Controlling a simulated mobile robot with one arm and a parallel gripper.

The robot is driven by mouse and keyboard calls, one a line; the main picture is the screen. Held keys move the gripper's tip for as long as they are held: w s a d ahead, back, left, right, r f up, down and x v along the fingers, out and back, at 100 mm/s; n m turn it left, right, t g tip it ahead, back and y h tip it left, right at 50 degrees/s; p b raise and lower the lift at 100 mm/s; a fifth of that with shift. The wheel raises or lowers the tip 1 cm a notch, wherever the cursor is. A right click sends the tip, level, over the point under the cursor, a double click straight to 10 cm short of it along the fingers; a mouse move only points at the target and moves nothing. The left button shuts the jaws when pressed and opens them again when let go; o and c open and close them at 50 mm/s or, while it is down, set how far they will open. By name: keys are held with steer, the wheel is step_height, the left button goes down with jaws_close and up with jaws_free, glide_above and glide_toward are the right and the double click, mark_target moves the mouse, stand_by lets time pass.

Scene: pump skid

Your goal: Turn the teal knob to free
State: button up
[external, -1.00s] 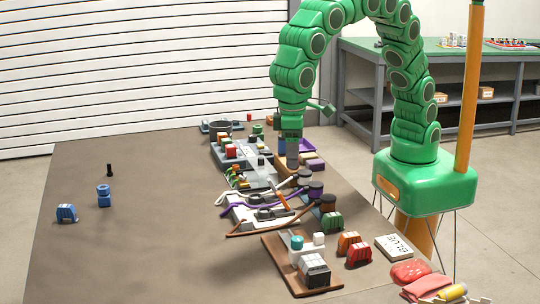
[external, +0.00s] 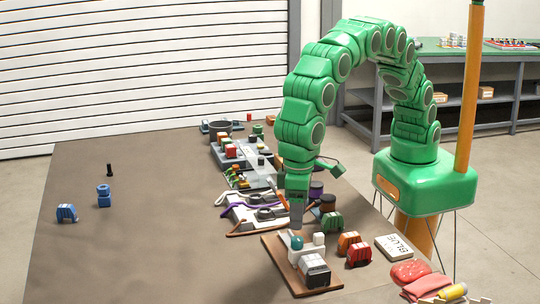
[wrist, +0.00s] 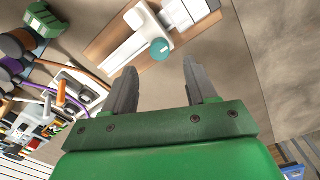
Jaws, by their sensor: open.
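The teal knob (external: 296,243) sits on a light grey fitting on a brown wooden board (external: 274,248) near the front of the table. In the wrist view the teal knob (wrist: 160,49) shows as a round disc with a pale mark, just beyond the fingertips. My gripper (external: 297,222) is just above and behind the knob in the external view. In the wrist view my gripper (wrist: 161,66) is open, its two grey fingers apart and nothing between them. No contact with the knob shows. The "free" marking cannot be read.
A white knob (external: 319,239) and a white-and-grey block (external: 314,270) share the board. Cables and fittings (external: 262,213) lie behind. The table's left side is mostly clear.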

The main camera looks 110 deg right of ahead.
mark_target(297, 238)
step_height(297, 238, down, 6)
steer(key=shift+d+f, duration=0.1)
steer(key=shift+f, duration=0.05)
stand_by(0.3)
steer(key=c, duration=1.1)
jaws_close()
